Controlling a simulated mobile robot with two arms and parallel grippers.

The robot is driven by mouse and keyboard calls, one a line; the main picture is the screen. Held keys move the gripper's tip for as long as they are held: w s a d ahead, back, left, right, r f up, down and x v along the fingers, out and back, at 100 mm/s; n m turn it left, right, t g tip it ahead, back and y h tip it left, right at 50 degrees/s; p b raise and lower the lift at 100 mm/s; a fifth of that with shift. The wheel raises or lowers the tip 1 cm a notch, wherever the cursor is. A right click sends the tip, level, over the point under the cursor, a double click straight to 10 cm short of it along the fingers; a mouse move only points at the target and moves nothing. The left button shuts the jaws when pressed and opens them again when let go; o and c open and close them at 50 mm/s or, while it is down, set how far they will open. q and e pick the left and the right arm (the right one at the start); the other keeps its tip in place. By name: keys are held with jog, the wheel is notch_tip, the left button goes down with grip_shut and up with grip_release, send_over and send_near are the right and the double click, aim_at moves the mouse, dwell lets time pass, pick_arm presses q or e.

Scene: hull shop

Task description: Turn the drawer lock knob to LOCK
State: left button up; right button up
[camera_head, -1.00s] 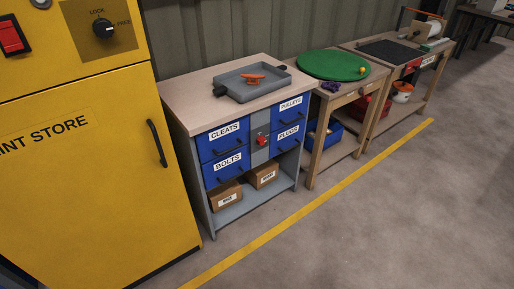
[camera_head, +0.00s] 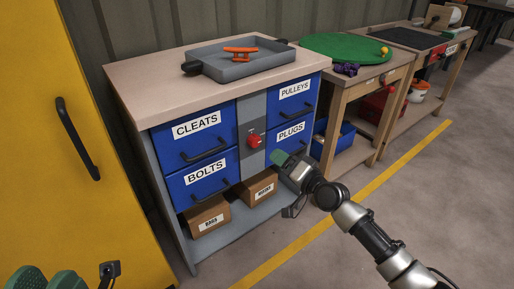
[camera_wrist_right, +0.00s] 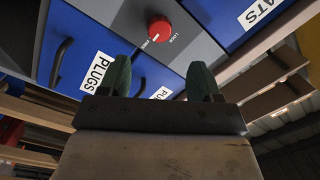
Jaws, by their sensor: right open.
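The red drawer lock knob (camera_head: 254,140) sits on the grey strip (camera_head: 252,110) between the blue drawers of the workbench cabinet. In the right wrist view the round red knob (camera_wrist_right: 159,28) shows at the top, with a LOCK label below and right of it and other small lettering below it. I cannot tell which way it points. My right gripper (camera_head: 281,158) is just right of and below the knob in the head view. Its green fingers (camera_wrist_right: 160,80) are apart and empty, with the knob beyond their tips. My left gripper (camera_head: 47,280) is at the bottom left edge, partly cut off, far from the knob.
Drawers labelled CLEATS (camera_head: 195,140), BOLTS (camera_head: 203,180), PULLEYS (camera_head: 293,100) and PLUGS (camera_head: 290,143) have protruding black handles. A grey tray (camera_head: 215,62) with an orange cleat (camera_head: 240,54) stands on top. A yellow cabinet (camera_head: 105,215) stands at left. Open floor lies in front.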

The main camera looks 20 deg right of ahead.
aim_at(256, 144)
jog(key=b+x, duration=0.2)
jog(key=x, duration=0.7)
jog(key=shift+w+a, duration=0.1)
jog(key=shift+w, duration=0.15)
jog(key=c, duration=0.9)
